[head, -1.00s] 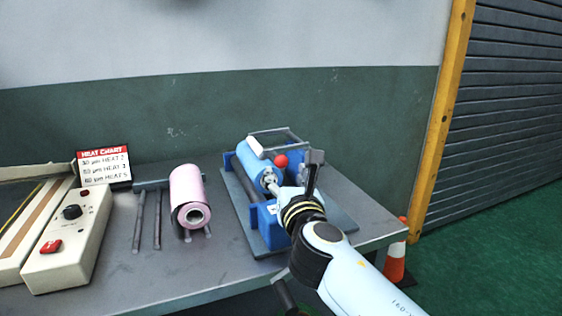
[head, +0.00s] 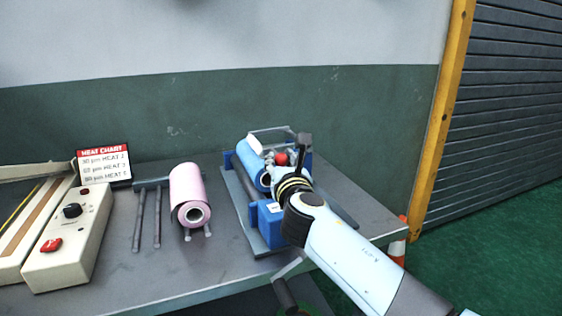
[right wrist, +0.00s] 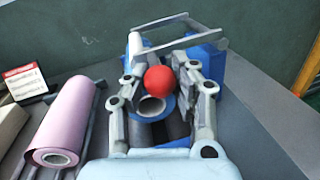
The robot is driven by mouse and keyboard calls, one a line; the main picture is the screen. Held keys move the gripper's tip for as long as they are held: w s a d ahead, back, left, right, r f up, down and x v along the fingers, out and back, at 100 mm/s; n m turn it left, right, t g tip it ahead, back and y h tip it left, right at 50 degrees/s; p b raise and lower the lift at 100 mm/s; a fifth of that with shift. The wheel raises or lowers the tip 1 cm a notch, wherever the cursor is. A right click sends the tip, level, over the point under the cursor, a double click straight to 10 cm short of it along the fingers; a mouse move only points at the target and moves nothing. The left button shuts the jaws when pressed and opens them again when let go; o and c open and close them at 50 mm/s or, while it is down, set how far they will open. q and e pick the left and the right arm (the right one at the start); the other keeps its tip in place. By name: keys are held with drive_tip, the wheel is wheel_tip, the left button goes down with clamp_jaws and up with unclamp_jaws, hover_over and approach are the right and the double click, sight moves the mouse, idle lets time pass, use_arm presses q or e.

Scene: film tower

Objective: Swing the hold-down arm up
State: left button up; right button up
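The film machine (head: 268,224) has blue end blocks, a roll of blue film (head: 249,160) and a grey bar frame (head: 270,130), which looks like the hold-down arm. The frame also shows in the right wrist view (right wrist: 166,21), beyond a red ball knob (right wrist: 159,79). In the head view the knob (head: 281,159) sits at my right gripper (head: 279,164). How the knob joins the frame is hidden. My left gripper is not in view.
A pink film roll (head: 187,190) on a stand is left of the machine. Further left are a control box (head: 68,238) and a heat chart (head: 104,165). The wall (head: 380,110) is close behind. An orange cone (head: 398,250) stands right of the table (head: 190,285).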

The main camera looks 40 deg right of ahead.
clamp_jaws()
